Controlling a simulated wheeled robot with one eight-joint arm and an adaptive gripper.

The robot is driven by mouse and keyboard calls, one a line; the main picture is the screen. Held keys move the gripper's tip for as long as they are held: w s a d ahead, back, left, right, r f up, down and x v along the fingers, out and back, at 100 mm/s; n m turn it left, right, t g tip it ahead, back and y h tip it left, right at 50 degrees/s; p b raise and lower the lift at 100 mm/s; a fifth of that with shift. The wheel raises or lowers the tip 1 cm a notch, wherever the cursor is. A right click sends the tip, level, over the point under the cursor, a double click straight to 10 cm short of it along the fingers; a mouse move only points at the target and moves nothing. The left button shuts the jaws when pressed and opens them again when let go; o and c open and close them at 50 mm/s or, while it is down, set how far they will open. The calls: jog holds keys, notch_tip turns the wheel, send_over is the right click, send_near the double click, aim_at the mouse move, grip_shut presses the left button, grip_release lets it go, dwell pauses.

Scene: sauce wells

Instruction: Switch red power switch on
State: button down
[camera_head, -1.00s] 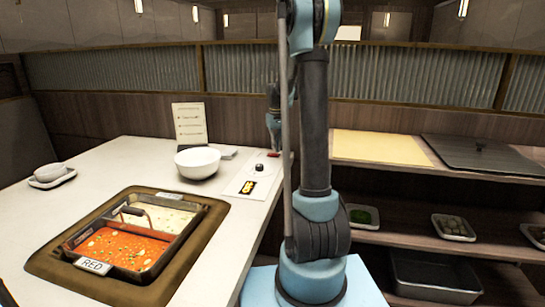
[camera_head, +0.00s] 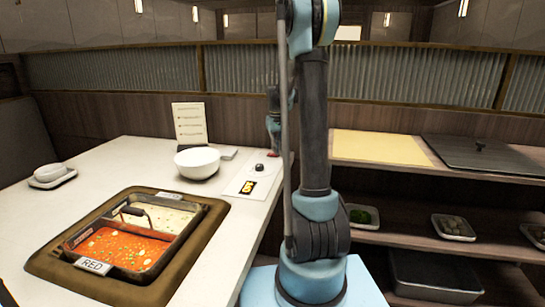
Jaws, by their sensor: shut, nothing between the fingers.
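A white control panel (camera_head: 243,188) lies on the counter near its right edge, with a black knob (camera_head: 260,168) and a yellow-and-black label (camera_head: 248,187). A small red switch (camera_head: 274,154) shows at the panel's far end. My gripper (camera_head: 274,148) is shut and points down right at the red switch, partly beside my arm's dark links. It is too small to tell whether the fingertips touch the switch. Whether the switch is on or off cannot be made out.
A divided pot (camera_head: 150,272) with red and pale broth sits in the counter, labelled RED. A white bowl (camera_head: 198,163) and a menu card (camera_head: 189,124) stand left of the panel. A small cup (camera_head: 48,172) is at far left. Shelves with trays (camera_head: 453,228) stand at right.

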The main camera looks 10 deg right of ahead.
jog(key=shift+f, duration=0.3)
dwell(0.4)
jog(key=shift+r, duration=3.5)
jog(key=shift+s, duration=0.1)
